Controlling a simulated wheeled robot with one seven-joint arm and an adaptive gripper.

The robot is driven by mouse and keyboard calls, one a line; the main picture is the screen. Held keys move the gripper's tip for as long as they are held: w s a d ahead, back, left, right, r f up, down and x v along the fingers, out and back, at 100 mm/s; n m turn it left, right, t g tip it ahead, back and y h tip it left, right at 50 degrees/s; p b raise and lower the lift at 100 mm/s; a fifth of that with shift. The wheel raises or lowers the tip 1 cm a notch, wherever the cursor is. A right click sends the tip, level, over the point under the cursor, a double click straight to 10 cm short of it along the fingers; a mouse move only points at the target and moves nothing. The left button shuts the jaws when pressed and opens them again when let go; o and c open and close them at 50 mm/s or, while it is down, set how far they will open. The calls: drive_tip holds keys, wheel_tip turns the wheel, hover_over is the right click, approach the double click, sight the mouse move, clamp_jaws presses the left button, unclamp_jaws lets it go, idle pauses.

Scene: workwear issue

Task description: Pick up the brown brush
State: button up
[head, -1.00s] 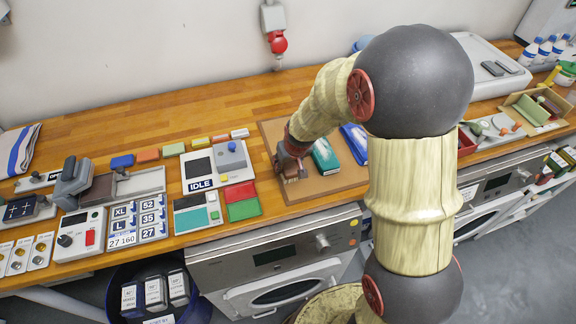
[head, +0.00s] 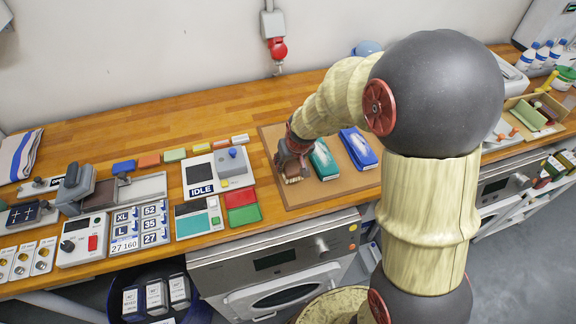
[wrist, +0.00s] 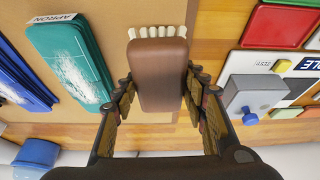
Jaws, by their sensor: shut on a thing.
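The brown brush (wrist: 160,75) sits between the two fingers of my gripper (wrist: 158,100) in the wrist view, its pale bristles pointing away from the palm. My gripper is shut on it, with a finger along each side. In the head view my gripper (head: 292,165) is at the left part of the brown board, and the brush (head: 293,179) shows only partly beneath it. I cannot tell whether the brush touches the board.
The wooden counter (head: 235,110) behind is mostly clear.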

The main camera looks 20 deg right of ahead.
sight(296, 167)
drive_tip(key=s+r, duration=0.2)
drive_tip(key=r, duration=0.1)
drive_tip(key=s+d+r+p, duration=0.1)
drive_tip(key=s+r, duration=0.1)
drive_tip(key=s, duration=0.1)
drive_tip(key=shift+s+d+r, duration=0.15)
drive_tip(key=shift+s+r, duration=0.05)
drive_tip(key=shift+r, duration=0.2)
drive_tip(key=s+d+r+p, duration=0.1)
drive_tip(key=s+r, duration=0.2)
drive_tip(key=s, duration=0.4)
drive_tip(key=shift+s+d, duration=0.3)
drive_tip(key=shift+d, duration=0.1)
drive_tip(key=o, duration=0.6)
drive_tip(key=shift+r, duration=0.1)
drive_tip(key=c, duration=0.4)
